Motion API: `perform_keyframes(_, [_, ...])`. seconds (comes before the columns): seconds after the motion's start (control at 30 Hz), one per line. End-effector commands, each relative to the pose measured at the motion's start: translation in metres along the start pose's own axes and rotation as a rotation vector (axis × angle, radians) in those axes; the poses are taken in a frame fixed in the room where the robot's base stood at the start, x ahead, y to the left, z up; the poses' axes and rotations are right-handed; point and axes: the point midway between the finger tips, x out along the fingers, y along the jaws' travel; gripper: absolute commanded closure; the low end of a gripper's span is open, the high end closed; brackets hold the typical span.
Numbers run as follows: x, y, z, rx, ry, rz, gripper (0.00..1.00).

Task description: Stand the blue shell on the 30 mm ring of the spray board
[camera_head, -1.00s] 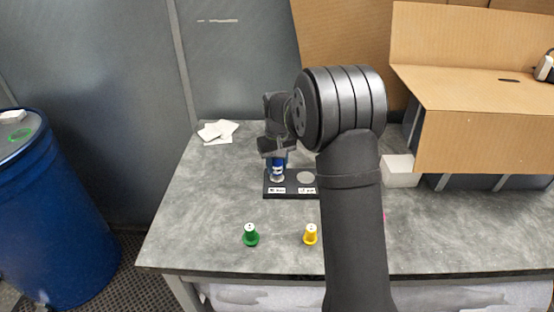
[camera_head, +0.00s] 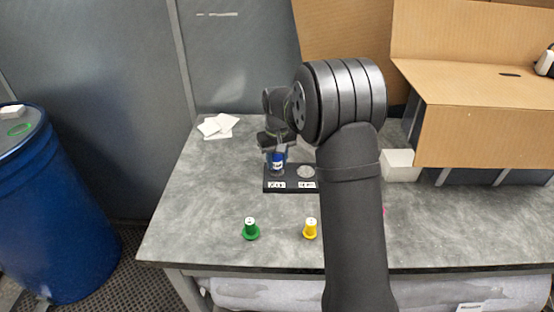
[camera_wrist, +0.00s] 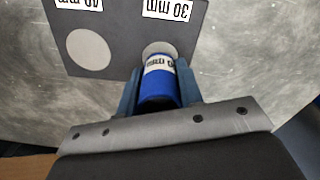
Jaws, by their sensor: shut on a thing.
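The blue shell (camera_head: 277,165), a small cylinder with a white label, is at the left circle of the black spray board (camera_head: 290,185). In the wrist view the blue shell (camera_wrist: 160,88) sits between the two fingers of my gripper (camera_wrist: 162,88), which is shut on it. Beyond its labelled end, part of the pale 30 mm ring (camera_wrist: 158,48) shows beside the "30 mm" label. The shell hides the rest of that ring. I cannot tell whether the shell touches it. In the head view my gripper (camera_head: 277,150) is above the board's left side.
The 40 mm circle (camera_wrist: 89,49) is bare. A green piece (camera_head: 250,229) and a yellow piece (camera_head: 311,229) stand near the table's front. White sheets (camera_head: 217,126) lie at the back left. A white block (camera_head: 400,166) and a cardboard box (camera_head: 480,110) are to the right.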

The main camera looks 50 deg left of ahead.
Motion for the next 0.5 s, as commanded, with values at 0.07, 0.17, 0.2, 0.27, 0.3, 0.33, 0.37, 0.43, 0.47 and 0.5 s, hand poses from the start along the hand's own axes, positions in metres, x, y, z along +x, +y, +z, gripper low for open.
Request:
perform_keyframes(0.07, [-0.0002,0.0000,-0.0001,0.000,0.000,0.000,0.91])
perform_keyframes(0.17, [0.0000,0.0001,-0.0001,0.000,0.000,0.000,0.91])
perform_keyframes(0.2, [0.0004,0.0000,-0.0001,0.000,0.000,0.000,0.91])
perform_keyframes(0.27, [0.0012,0.0000,0.0000,0.000,0.000,0.000,0.91])
perform_keyframes(0.3, [0.0018,0.0000,0.0000,0.000,0.000,0.000,0.91])
perform_keyframes(0.33, [0.0025,0.0000,0.0000,0.000,0.000,0.000,0.91])
perform_keyframes(0.37, [0.0032,0.0000,0.0000,0.000,0.000,0.000,0.91])
perform_keyframes(0.43, [0.0049,0.0000,0.0000,0.000,-0.001,0.000,0.91])
perform_keyframes(0.47, [0.0057,0.0000,0.0000,0.000,-0.001,0.000,0.91])
perform_keyframes(0.5, [0.0067,0.0000,0.0000,0.000,-0.001,0.000,0.91])
